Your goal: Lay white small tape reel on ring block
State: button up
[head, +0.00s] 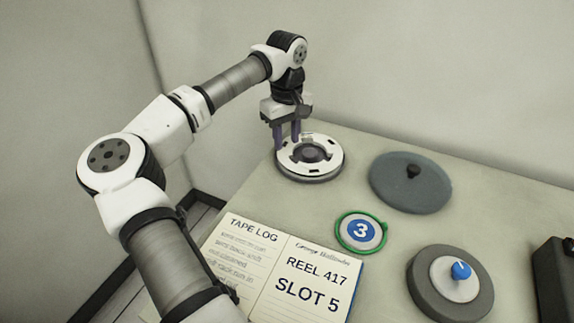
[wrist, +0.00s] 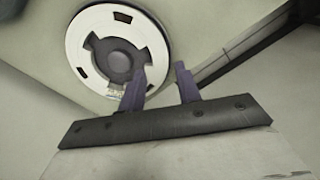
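A white reel with dark cut-out windows and a dark hub (head: 331,155) lies flat on a round grey base (head: 311,178) at the table's far left edge. It also shows at the top of the wrist view (wrist: 80,38). My gripper (head: 287,134) is at the reel's left rim, pointing down. In the wrist view its purple fingers (wrist: 160,75) are spread apart, one over the reel's ring and one outside its edge. I cannot tell whether they touch it. The grey base may be the ring block; its top is mostly hidden.
A blue-grey disc with a black knob (head: 410,185), a green-rimmed disc marked 3 (head: 360,232) and a grey round block with a white disc and blue knob (head: 424,283) stand to the right. An open tape log (head: 282,270) lies in front. A dark box (head: 555,280) is far right.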

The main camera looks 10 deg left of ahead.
aim_at(287, 162)
notch_tip(287, 162, down, 7)
jog(key=b, duration=0.3)
jog(key=shift+r, duration=0.15)
grip_shut()
jog(key=shift+r, duration=0.1)
jog(key=shift+w, duration=0.1)
jog(key=shift+r+p, duration=2.05)
jog(key=shift+r, duration=0.95)
jog(key=shift+d, duration=0.1)
